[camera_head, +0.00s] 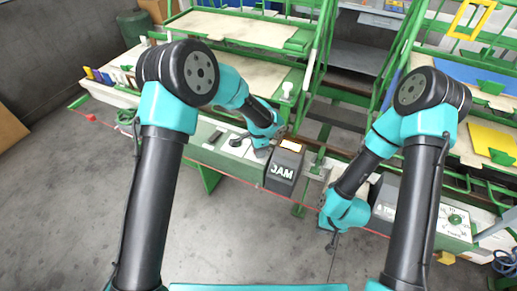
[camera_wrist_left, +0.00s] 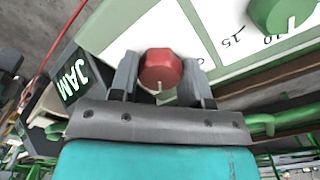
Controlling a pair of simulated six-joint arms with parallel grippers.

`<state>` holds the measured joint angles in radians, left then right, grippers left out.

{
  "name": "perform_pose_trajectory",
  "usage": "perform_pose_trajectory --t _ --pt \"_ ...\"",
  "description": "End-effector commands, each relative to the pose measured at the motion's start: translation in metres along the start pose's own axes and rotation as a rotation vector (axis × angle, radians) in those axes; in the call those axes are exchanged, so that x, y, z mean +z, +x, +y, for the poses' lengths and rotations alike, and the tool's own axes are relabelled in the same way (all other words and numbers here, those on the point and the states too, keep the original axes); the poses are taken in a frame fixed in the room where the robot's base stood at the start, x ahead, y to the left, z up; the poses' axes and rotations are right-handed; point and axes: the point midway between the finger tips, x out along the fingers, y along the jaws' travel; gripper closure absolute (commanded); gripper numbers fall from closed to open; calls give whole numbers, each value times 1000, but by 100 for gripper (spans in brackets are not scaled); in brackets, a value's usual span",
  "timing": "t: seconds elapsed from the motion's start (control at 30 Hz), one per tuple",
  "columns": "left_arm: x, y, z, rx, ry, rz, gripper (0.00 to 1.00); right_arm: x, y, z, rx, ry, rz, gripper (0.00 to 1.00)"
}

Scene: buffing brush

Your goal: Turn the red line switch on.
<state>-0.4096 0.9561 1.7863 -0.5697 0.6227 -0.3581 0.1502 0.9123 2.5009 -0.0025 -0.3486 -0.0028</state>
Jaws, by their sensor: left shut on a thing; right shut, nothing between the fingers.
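The red line switch (camera_wrist_left: 160,66) is a red faceted knob with a small white mark, set on a white panel in the left wrist view. My left gripper (camera_wrist_left: 160,78) has one finger on each side of the knob and is shut on it. In the head view, my left gripper (camera_head: 262,150) is at the console just left of the JAM box, and the knob is hidden there. My right gripper (camera_head: 335,236) points down at the front edge of the console, right of the JAM box, small in view. It is shut and empty.
The dark JAM box (camera_head: 283,172) stands close to my left gripper. A green dial knob (camera_wrist_left: 278,12) with printed numbers is on the panel beside the red knob. Another green dial (camera_head: 455,219) is at the right. A red cord (camera_head: 92,117) runs along the front.

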Motion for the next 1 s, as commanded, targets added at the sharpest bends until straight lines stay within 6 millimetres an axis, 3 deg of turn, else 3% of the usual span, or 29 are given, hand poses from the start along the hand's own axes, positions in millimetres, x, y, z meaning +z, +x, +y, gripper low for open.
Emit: perform_pose_trajectory --t 0.3,0.83,0.87,1.0 --pt "0 0 0 -1 153 1 80 0 0 0 0 0 0 100" --pt "0 0 -1 -1 183 0 80 0 0 0 0 0 0 100" --pt "0 0 -1 -1 182 0 54 0 0 0 0 0 0 100" --pt "0 0 0 -1 182 0 40 0 0 0 0 0 0 100"
